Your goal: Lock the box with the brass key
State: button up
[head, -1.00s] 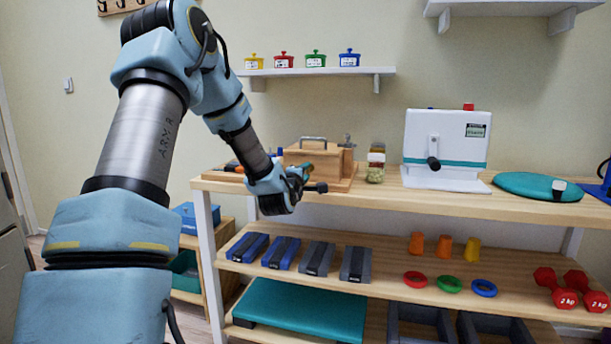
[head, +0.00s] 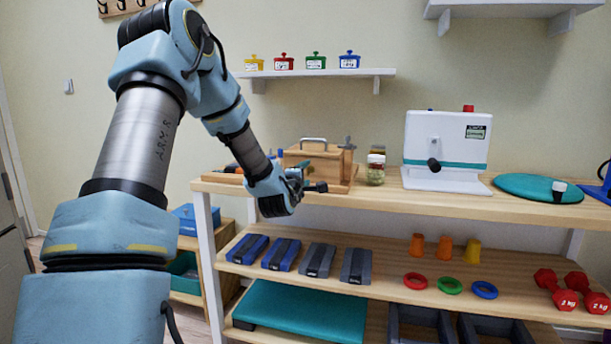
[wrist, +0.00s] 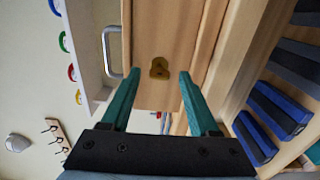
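The wooden box (head: 322,158) stands on the left part of the bench top, with a metal handle (head: 313,140) on top. In the wrist view the box front (wrist: 165,35) fills the upper middle, and the handle (wrist: 112,52) shows at its left. A small brass piece (wrist: 159,68) sits on that front. I cannot tell whether it is the lock plate or the key's head. My gripper (wrist: 159,74) is open, its two teal fingers apart with the brass piece seen between their tips. Nothing is clearly held. In the head view my gripper (head: 308,186) is in front of the box, partly covering it.
A jar (head: 376,170) stands right of the box. A white machine (head: 447,140) and a teal disc (head: 530,187) are further right. The lower shelf holds blue and grey blocks (head: 317,258), rings and red dumbbells (head: 567,290). A wall shelf (head: 315,73) carries several coloured pots.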

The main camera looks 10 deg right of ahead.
jog(key=v, duration=1)
jog(key=shift+s+a+b, duration=0.15)
jog(key=shift+s+b, duration=0.2)
jog(key=shift+s, duration=0.05)
jog(key=s+a+f+m+g+y, duration=0.5)
jog(key=a+f+m+g, duration=0.15)
jog(key=a+f, duration=0.3)
jog(key=s+a+f+m+g+y, duration=0.1)
jog(key=s+a+m+g+y, duration=0.2)
jog(key=s+a, duration=0.4)
jog(key=s+a+f+m+g+y, duration=0.15)
jog(key=s+a+m+g, duration=0.25)
jog(key=s, duration=0.5)
jog(key=w+a+p+v, duration=0.1)
jog(key=w+p+v, duration=0.1)
jog(key=p+v, duration=1.7)
jog(key=shift+w+a+r+g+h, duration=0.25)
jog(key=shift+w+a+g+h, duration=0.1)
jog(key=shift+h, duration=0.1)
